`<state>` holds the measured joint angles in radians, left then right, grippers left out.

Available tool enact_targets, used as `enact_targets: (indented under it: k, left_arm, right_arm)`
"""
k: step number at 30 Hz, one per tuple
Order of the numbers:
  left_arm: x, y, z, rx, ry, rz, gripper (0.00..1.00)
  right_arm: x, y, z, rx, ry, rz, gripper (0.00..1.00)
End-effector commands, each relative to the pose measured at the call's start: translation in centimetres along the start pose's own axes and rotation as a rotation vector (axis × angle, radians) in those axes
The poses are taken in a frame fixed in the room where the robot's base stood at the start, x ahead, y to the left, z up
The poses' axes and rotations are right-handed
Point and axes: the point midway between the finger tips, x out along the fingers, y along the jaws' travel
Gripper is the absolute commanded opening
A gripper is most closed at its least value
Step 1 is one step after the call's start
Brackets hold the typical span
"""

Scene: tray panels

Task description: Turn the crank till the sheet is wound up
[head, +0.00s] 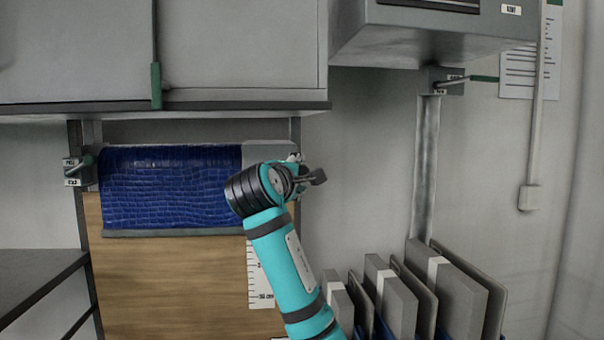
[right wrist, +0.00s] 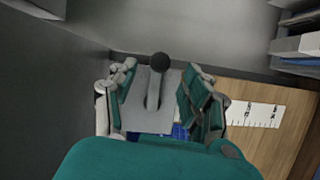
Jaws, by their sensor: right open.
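The blue sheet (head: 170,185) hangs in front of a wooden board, with a grey bar (head: 170,232) along its lower edge. A grey end plate (head: 268,152) is at its upper right. The crank (right wrist: 153,95), a grey arm with a dark round knob (right wrist: 160,62), shows in the right wrist view. My right gripper (head: 305,170) is at the sheet's right end. In the right wrist view its open fingers (right wrist: 160,78) stand on both sides of the crank, with gaps visible. In the head view my gripper largely hides the crank. My left gripper is not in view.
A ruler strip (head: 260,280) is on the wooden board (head: 165,285). Grey cabinets (head: 240,50) overhang above. Upright grey panels (head: 455,295) stand at the lower right.

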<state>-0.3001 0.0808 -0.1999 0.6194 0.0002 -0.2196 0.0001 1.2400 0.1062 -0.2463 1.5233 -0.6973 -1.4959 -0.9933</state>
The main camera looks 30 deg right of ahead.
Motion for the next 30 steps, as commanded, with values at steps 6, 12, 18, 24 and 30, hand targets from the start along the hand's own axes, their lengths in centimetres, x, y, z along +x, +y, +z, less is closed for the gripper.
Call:
enact_targets:
  k: [6, 12, 18, 24, 30]
  left_arm:
    - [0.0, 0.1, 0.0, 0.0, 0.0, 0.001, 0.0]
    - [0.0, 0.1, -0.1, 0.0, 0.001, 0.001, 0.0]
    - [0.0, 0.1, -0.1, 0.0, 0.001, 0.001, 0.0]
    - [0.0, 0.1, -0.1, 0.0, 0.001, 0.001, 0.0]
    - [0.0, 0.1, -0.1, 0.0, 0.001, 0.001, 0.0]
  right_arm:
    - [-4.3, 0.0, -0.1, 0.001, 0.003, 0.0, 0.49]
    - [-6.0, -0.1, 0.0, -0.001, 0.0, -0.002, 0.49]
    - [-6.3, -0.1, 0.0, 0.0, 0.0, -0.001, 0.49]
    - [-6.2, -0.1, 0.0, 0.0, -0.001, -0.001, 0.49]
    - [-6.1, -0.9, 0.0, 0.001, 0.004, -0.013, 0.49]
